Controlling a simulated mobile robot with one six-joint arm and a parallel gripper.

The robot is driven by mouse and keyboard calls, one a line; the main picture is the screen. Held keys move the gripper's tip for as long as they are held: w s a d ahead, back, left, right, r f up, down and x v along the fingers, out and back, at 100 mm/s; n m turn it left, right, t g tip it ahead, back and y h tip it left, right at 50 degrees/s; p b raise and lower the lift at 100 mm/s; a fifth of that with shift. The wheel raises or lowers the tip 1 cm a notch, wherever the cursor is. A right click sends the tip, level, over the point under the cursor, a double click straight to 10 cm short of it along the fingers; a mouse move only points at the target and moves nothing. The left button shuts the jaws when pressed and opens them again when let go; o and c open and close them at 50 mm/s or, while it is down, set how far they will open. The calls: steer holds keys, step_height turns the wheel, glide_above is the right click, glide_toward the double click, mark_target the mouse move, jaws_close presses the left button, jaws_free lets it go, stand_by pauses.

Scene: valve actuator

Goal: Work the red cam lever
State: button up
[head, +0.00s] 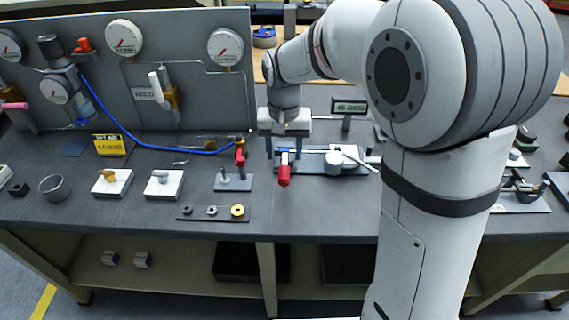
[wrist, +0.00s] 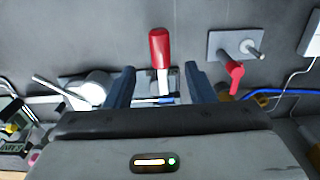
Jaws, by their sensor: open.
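A red cam lever (head: 284,174) juts toward the front of the bench from a grey fixture plate (head: 322,170). In the wrist view the red lever (wrist: 159,48) shows its rounded grip pointing up the picture, on a pale metal shank. My gripper (head: 284,150) is open above the fixture, fingers pointing down. In the wrist view the lever lies between the two dark fingers of my gripper (wrist: 160,78), with gaps on both sides. The lever's pivot is partly hidden by my gripper body.
A second, smaller red handle (head: 240,158) stands close left by a small plate (head: 232,183) with a pin. A white round part (head: 335,160) with a rod sits right on the fixture. A "45 DEG" sign (head: 349,106) stands behind. Bare bench lies in front.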

mark_target(284, 172)
step_height(284, 172, down, 8)
steer(key=shift+r, duration=0.2)
steer(key=shift+c, duration=0.4)
jaws_close()
